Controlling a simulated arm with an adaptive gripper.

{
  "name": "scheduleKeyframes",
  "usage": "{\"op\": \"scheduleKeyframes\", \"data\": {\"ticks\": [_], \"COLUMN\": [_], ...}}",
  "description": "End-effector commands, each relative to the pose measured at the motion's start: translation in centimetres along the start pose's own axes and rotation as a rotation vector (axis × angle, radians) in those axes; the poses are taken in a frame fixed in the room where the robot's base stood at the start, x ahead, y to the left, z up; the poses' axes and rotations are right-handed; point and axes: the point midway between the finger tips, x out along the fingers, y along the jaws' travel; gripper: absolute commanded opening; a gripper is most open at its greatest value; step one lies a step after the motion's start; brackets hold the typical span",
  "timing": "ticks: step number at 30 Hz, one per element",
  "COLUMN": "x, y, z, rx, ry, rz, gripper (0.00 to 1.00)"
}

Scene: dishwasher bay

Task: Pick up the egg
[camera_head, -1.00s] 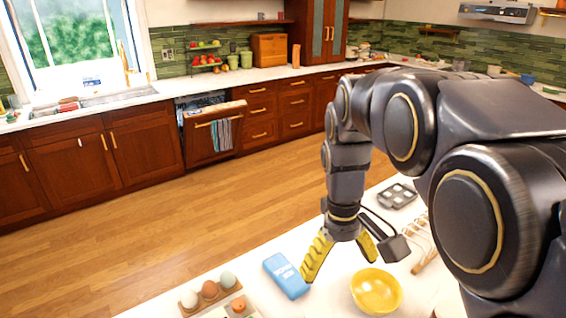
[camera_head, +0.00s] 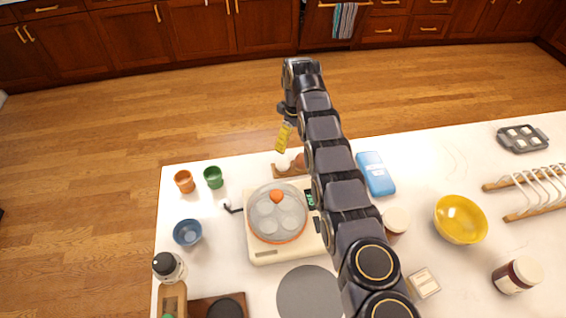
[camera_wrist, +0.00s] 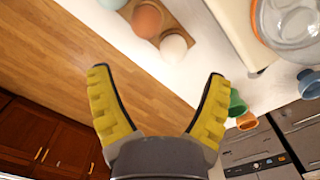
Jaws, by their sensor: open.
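In the wrist view a brown egg (camera_wrist: 147,20) and a white egg (camera_wrist: 173,47) sit in a wooden egg holder (camera_wrist: 188,25), with a pale egg (camera_wrist: 112,3) cut by the top edge. My gripper (camera_wrist: 157,72) is open and empty, its yellow fingers spread wide. The white egg lies beyond the fingertips, not between them. In the head view one yellow finger of my gripper (camera_head: 283,137) shows above the table's far edge, near the holder (camera_head: 281,173). My arm hides part of the holder and its eggs.
An egg cooker (camera_head: 277,213) with a clear lid stands close to the holder. Green (camera_head: 213,177) and orange (camera_head: 184,181) cups and a blue bowl (camera_head: 187,232) are left. A blue box (camera_head: 375,173) and yellow bowl (camera_head: 460,219) are right. The floor beyond the table is clear.

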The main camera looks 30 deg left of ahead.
Motion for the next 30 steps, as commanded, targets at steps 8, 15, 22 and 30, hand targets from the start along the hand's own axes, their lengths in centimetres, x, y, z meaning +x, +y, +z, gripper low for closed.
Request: {"op": "scheduleKeyframes", "data": {"ticks": [8,15,22,30], "x": [2.7,4.9,5.9,8.8], "y": [-1.4,-1.6,-1.8,-2.3], "z": [-1.8,-1.8,-1.8,-1.9], "rx": [-0.069,-0.068,-0.067,-0.067], "ry": [0.014,0.011,0.010,0.012], "rz": [-0.001,-0.003,-0.003,-0.003], "gripper": [0.79,0.79,0.79,0.79]}}
